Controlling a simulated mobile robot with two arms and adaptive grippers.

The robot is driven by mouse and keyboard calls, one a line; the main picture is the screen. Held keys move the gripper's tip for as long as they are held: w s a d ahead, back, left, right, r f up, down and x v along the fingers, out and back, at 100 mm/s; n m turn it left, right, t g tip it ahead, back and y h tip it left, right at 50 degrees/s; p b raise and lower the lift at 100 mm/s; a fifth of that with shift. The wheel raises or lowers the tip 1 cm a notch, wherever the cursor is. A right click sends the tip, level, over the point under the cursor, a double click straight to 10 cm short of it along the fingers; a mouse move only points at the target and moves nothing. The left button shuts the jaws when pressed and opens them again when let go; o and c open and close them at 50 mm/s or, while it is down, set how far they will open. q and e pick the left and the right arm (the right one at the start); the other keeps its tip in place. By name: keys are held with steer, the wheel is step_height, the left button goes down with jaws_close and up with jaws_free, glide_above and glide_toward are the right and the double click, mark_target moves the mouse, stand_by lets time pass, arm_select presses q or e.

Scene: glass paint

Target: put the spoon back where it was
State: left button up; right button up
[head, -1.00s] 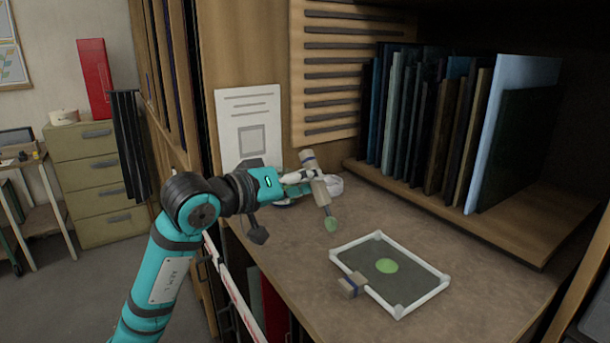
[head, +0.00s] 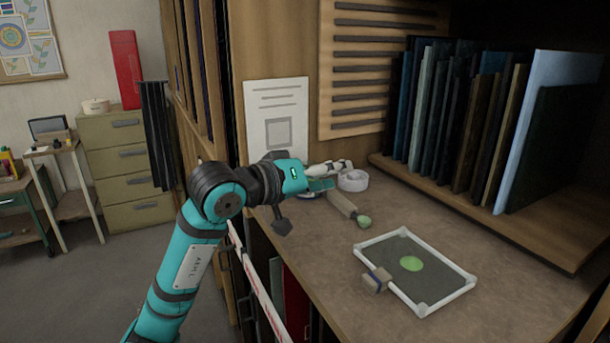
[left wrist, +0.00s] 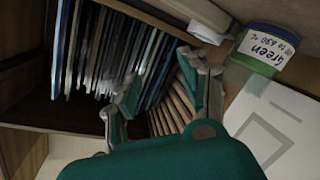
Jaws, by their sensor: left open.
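The spoon has a thick beige handle (head: 343,206) and a green tip (head: 364,221). It shows in the head view on the counter just below my left gripper, with its tip toward the lower right. The upper end of its handle is close to the gripper or partly hidden by it. My left gripper (head: 336,175) is open, its fingers apart with nothing between them in the left wrist view (left wrist: 165,80). A jar labelled "Green" (left wrist: 264,48) shows at the upper right of the left wrist view. A pale bar beside it (left wrist: 195,14) may be the handle. My right gripper is out of view.
A white-framed dark panel with a green disc (head: 411,264) lies on the counter (head: 330,270), a small beige block (head: 376,280) at its left edge. A white round dish or roll (head: 352,180) stands behind the gripper. Upright glass sheets (head: 470,120) fill the right shelf.

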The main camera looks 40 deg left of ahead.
arm_select(q)
steer(key=b+v, duration=0.4)
steer(key=v, duration=0.8)
steer(key=shift+b, duration=0.35)
